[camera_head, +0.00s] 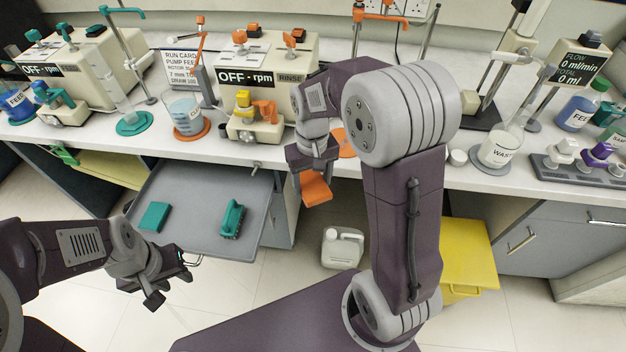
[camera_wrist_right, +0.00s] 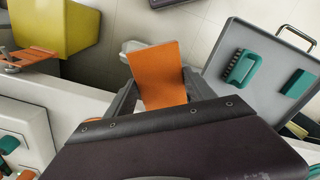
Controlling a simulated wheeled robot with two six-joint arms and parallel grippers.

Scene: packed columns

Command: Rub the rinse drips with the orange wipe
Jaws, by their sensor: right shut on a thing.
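The orange wipe (camera_head: 316,188) hangs from my right gripper (camera_head: 312,168), in front of the bench edge and above the floor. In the right wrist view the orange wipe (camera_wrist_right: 160,72) spans between the fingers of the right gripper (camera_wrist_right: 162,100), which is shut on it. The RINSE pump (camera_head: 268,80) stands on the bench behind and left of that gripper. I cannot make out any rinse drips; my right arm hides part of the bench there. My left gripper (camera_head: 170,284) is empty, fingers apart, in front of the grey tray.
The grey tray (camera_head: 190,185) juts out below the bench with a teal pad (camera_head: 153,217) and a teal brush (camera_head: 232,218). A beaker (camera_head: 186,115), a WASTE beaker (camera_head: 498,150) and an orange disc (camera_head: 343,138) are on the bench. A white jug (camera_head: 342,248) and yellow bin (camera_head: 468,255) stand below.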

